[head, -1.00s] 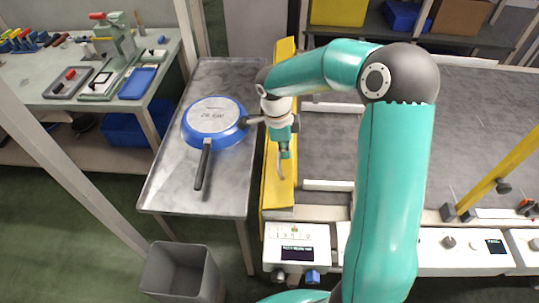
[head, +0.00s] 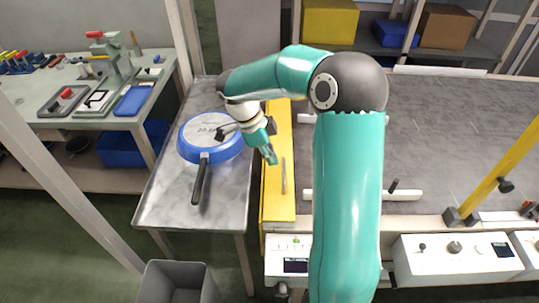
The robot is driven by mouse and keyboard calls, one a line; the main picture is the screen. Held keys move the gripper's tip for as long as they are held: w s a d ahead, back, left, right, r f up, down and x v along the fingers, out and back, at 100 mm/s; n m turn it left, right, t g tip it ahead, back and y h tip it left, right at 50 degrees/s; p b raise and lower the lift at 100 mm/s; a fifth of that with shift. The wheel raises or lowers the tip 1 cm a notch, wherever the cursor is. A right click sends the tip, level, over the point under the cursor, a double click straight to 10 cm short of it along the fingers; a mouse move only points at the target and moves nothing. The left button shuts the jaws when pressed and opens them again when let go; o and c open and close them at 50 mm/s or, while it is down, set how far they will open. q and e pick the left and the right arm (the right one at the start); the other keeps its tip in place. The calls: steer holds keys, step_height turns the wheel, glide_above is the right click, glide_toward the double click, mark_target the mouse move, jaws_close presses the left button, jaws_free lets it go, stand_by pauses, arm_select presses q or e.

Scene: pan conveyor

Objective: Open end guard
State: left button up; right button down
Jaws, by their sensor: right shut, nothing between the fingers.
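The end guard (head: 279,205) is a long yellow panel along the left end of the conveyor, between the conveyor bed and a metal side table. It carries a slim grey bar handle (head: 283,176). My right gripper (head: 271,156) is shut and empty. Its tip is just left of the handle's far end and looks apart from it; the height gap is hard to judge. My left gripper is not in view.
A blue pan (head: 218,151) lies upside down on the metal table (head: 226,208), close left of my gripper. The grey conveyor bed (head: 450,130) is bare. White control boxes (head: 455,258) line the front; a grey bin (head: 180,283) stands front left.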

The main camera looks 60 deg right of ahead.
steer(key=shift+w+d+f, duration=0.1)
steer(key=shift+w+f, duration=0.15)
steer(key=shift+w, duration=0.2)
steer(key=shift+w+d+f, duration=0.1)
steer(key=shift+w+f, duration=0.15)
steer(key=shift+w, duration=0.2)
steer(key=shift+s+a+r, duration=0.1)
steer(key=shift+s+r, duration=0.15)
steer(key=shift+s, duration=0.2)
steer(key=shift+w+f, duration=0.15)
steer(key=shift+w, duration=0.05)
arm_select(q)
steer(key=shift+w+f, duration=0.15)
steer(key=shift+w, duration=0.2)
arm_select(e)
steer(key=shift+s, duration=0.1)
